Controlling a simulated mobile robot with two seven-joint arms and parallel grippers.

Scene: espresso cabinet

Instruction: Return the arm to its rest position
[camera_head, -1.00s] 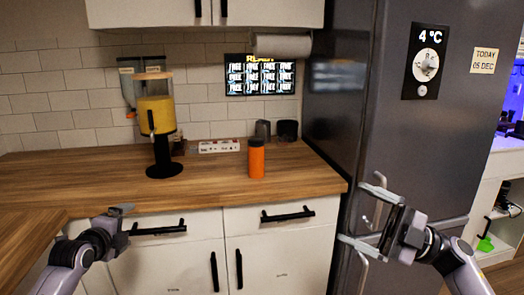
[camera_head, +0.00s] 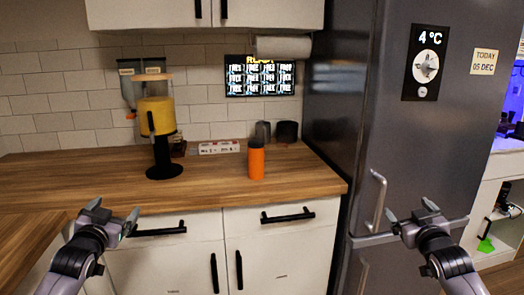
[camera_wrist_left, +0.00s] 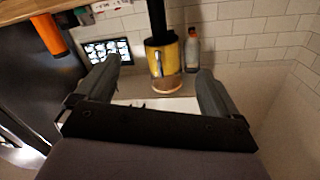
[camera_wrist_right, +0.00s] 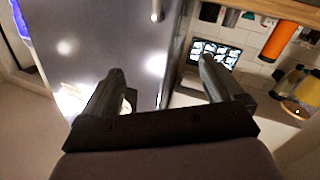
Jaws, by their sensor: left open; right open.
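My left gripper (camera_head: 114,218) is open and empty in the head view, in front of the cabinet below the counter. Its two fingers also show spread apart in the left wrist view (camera_wrist_left: 158,85). Neither gripper holds anything.
The grey fridge (camera_head: 420,150) stands at the right. The wooden counter (camera_head: 215,185) bears an orange bottle (camera_head: 256,162) and a yellow dispenser (camera_head: 158,118). Black drawer handles (camera_head: 288,215) stick out below it. A white shelf (camera_head: 503,205) is at far right.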

